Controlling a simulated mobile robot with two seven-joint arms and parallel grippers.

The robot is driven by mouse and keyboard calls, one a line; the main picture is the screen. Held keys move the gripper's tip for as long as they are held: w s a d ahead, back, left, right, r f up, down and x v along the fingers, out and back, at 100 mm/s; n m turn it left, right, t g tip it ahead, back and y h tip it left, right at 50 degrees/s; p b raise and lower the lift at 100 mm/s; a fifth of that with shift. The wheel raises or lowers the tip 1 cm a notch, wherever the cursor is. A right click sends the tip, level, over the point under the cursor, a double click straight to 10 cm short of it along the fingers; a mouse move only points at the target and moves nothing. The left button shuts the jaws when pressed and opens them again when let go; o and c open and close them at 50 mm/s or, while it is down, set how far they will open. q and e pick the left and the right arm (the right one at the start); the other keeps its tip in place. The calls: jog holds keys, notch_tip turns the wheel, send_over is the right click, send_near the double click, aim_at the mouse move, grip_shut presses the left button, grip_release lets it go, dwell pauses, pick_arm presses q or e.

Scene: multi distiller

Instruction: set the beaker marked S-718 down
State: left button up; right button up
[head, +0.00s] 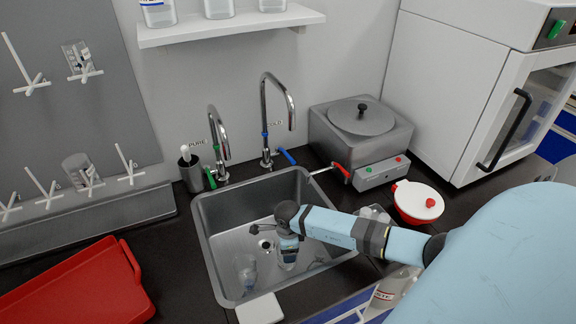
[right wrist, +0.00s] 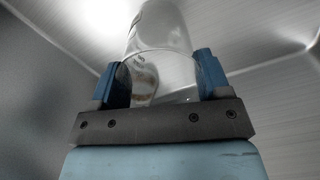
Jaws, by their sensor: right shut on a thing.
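My right gripper (head: 287,236) reaches down into the sink (head: 215,237) in the head view. In the right wrist view its two blue fingers (right wrist: 160,76) are shut on a clear glass beaker (right wrist: 165,40), one finger on each side. In the head view this beaker (head: 288,257) shows just below the gripper, over the sink basin. I cannot read its marking, and I cannot tell whether it touches the sink floor. Another clear glass vessel (head: 248,277) is in the sink to the left. My left gripper is not in view.
Two taps (head: 219,145) (head: 277,110) stand behind the sink. A red tray (head: 80,285) lies at the left. A pegboard (head: 75,110) holds beakers on white pegs.

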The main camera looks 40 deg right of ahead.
jog(key=o, duration=1.3)
jog(key=shift+f, duration=0.1)
jog(key=shift+r, duration=0.6)
notch_tip(320, 180, up, 11)
